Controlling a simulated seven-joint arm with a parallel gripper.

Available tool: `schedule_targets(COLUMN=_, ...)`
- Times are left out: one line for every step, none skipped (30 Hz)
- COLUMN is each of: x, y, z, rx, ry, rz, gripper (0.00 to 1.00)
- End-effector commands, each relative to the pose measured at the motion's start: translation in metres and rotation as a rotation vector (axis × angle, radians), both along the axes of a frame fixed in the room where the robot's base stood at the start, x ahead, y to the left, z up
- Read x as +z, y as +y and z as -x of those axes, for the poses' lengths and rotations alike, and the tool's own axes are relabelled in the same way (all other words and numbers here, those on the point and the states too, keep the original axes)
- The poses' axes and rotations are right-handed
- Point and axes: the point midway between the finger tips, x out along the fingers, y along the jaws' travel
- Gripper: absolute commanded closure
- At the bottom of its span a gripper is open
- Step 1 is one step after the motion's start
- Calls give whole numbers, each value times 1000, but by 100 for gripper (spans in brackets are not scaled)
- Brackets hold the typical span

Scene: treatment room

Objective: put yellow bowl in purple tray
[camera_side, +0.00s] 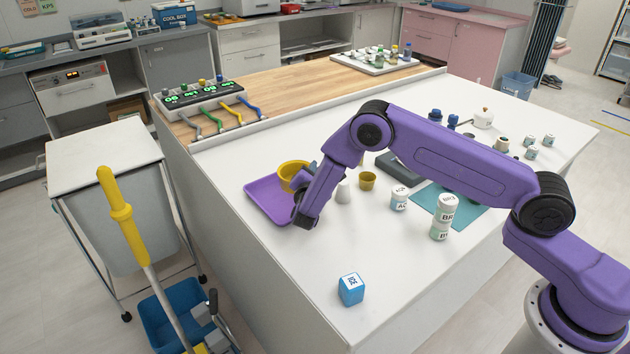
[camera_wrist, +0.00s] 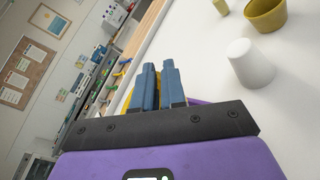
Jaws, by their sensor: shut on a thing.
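The yellow bowl (camera_side: 290,180) is at the purple tray (camera_side: 262,198), over its back right part in the side view. I cannot tell whether it touches the tray floor. My gripper (camera_side: 313,170) is shut on the bowl's right side, and the arm hides part of the bowl. In the wrist view my gripper's blue fingers (camera_wrist: 158,72) are close together, with a little yellow of the bowl (camera_wrist: 127,98) beside them. A strip of the tray (camera_wrist: 198,102) shows behind the gripper body.
A white cup (camera_side: 343,192) and a small olive-yellow cup (camera_side: 367,181) stand right of the tray. Farther right are a dark grey tray (camera_side: 398,168), a teal mat (camera_side: 465,213) and labelled jars (camera_side: 440,231). A blue cube (camera_side: 351,289) stands in front. The table's front left is clear.

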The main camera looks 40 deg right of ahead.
Motion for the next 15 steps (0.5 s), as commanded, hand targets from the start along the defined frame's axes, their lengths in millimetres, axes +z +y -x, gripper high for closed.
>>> schedule_targets(x=-7, y=0, z=-1, rx=0, ry=2, rz=2, gripper=100)
schedule_targets(x=-11, y=0, z=-1, rx=0, ry=2, rz=2, gripper=100)
schedule_targets(x=-17, y=0, z=-1, rx=0, ry=2, rz=2, gripper=100)
schedule_targets(x=-20, y=0, z=-1, rx=0, ry=3, rz=3, gripper=100)
schedule_targets(x=-24, y=0, z=-1, rx=0, ry=2, rz=2, gripper=100)
schedule_targets(x=-27, y=0, z=-1, rx=0, ry=1, rz=1, gripper=100)
schedule_targets(x=-29, y=0, z=-1, rx=0, ry=1, rz=1, gripper=100)
schedule_targets(x=-30, y=0, z=-1, rx=0, ry=1, rz=1, gripper=100)
schedule_targets(x=-31, y=0, z=-1, rx=-1, ry=0, rz=1, gripper=100)
schedule_targets(x=-31, y=0, z=-1, rx=-1, ry=0, rz=1, gripper=100)
schedule_targets(x=-31, y=0, z=-1, rx=-1, ry=-1, rz=1, gripper=100)
schedule_targets(x=-31, y=0, z=-1, rx=-1, ry=-1, rz=1, gripper=100)
schedule_targets(x=-31, y=0, z=-1, rx=-1, ry=-1, rz=1, gripper=100)
schedule_targets(x=-31, y=0, z=-1, rx=-1, ry=-1, rz=1, gripper=100)
schedule_targets(x=-31, y=0, z=-1, rx=-1, ry=-1, rz=1, gripper=100)
